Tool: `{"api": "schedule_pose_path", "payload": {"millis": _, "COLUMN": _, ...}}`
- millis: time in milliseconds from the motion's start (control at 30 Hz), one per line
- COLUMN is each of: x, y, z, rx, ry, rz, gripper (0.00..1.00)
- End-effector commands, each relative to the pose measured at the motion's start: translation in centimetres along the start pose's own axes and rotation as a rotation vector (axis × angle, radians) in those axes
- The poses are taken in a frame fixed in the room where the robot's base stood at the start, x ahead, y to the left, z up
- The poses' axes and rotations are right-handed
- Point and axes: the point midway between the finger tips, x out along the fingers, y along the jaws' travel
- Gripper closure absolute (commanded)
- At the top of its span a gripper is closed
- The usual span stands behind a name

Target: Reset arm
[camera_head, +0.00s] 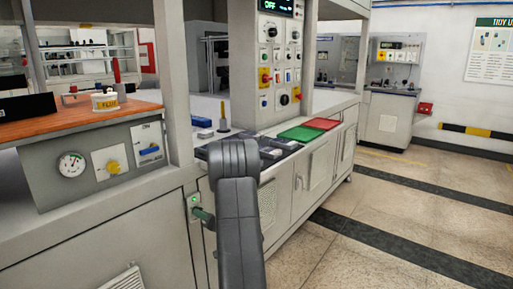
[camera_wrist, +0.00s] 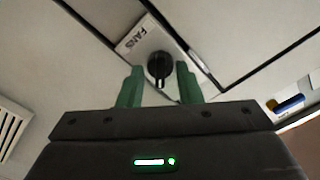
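My gripper (camera_wrist: 160,84) has two green fingers standing apart, with nothing held between them. In the wrist view a round black knob (camera_wrist: 160,68) on a white plate marked FANS (camera_wrist: 141,38) lies just beyond the fingertips. I cannot tell whether the fingers touch it. In the head view my grey arm reaches into the middle of the picture. My arm hides part of the cabinet there.
A panel with a gauge (camera_head: 71,164), a yellow knob (camera_head: 113,167) and a blue switch (camera_head: 149,151) is at left. Red (camera_head: 322,123) and green (camera_head: 299,134) trays lie on the bench behind my arm. The floor (camera_head: 400,205) at right is clear.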

Motion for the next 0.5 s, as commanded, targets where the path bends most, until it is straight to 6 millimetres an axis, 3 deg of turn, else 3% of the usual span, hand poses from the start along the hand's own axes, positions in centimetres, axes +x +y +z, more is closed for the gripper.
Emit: {"api": "schedule_pose_path", "payload": {"millis": 500, "x": -0.05, "y": 0.16, "z": 0.17, "rx": -0.454, "ry": 0.001, "rz": 0.0, "gripper": 0.68}}
